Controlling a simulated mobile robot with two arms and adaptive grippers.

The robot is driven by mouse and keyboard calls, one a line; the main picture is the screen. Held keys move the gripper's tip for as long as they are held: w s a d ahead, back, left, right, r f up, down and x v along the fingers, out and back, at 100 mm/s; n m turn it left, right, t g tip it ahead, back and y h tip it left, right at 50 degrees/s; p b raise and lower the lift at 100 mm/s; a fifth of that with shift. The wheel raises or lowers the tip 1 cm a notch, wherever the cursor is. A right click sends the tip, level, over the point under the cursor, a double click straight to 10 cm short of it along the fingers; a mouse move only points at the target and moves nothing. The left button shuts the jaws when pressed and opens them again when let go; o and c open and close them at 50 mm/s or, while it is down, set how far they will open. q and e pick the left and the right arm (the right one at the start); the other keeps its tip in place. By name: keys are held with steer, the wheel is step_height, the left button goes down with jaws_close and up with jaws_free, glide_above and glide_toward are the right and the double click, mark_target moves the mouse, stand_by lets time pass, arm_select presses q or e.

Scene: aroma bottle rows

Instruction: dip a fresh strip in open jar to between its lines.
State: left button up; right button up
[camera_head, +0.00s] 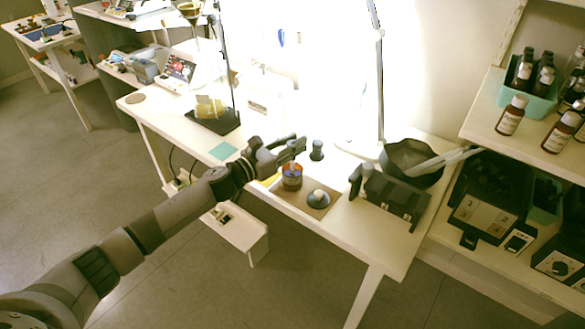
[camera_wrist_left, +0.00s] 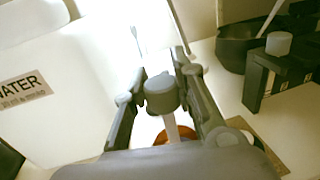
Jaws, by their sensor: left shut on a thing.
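My left gripper (camera_head: 298,145) is above the open jar. In the left wrist view its fingers (camera_wrist_left: 165,75) are closed around the grey cylindrical head of a strip (camera_wrist_left: 161,92). The pale strip (camera_wrist_left: 172,128) hangs down from this head. The amber jar with a blue and orange label (camera_head: 291,183) stands on a brown mat (camera_head: 322,211) below the fingers. The jar also shows as an orange rim in the left wrist view (camera_wrist_left: 186,133). The strip's lower end and lines are hidden, so I cannot tell its depth. My right gripper is not in view.
A dark round-based piece (camera_head: 318,199) sits on the mat, right of the jar. A small dark cylinder (camera_head: 317,150) stands behind. A black holder (camera_head: 392,198) and dark bowl (camera_head: 410,160) are to the right. A teal square (camera_head: 223,151) lies left.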

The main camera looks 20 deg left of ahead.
arm_select(q)
steer(key=shift+r+p, duration=2)
steer(key=shift+r, duration=0.65)
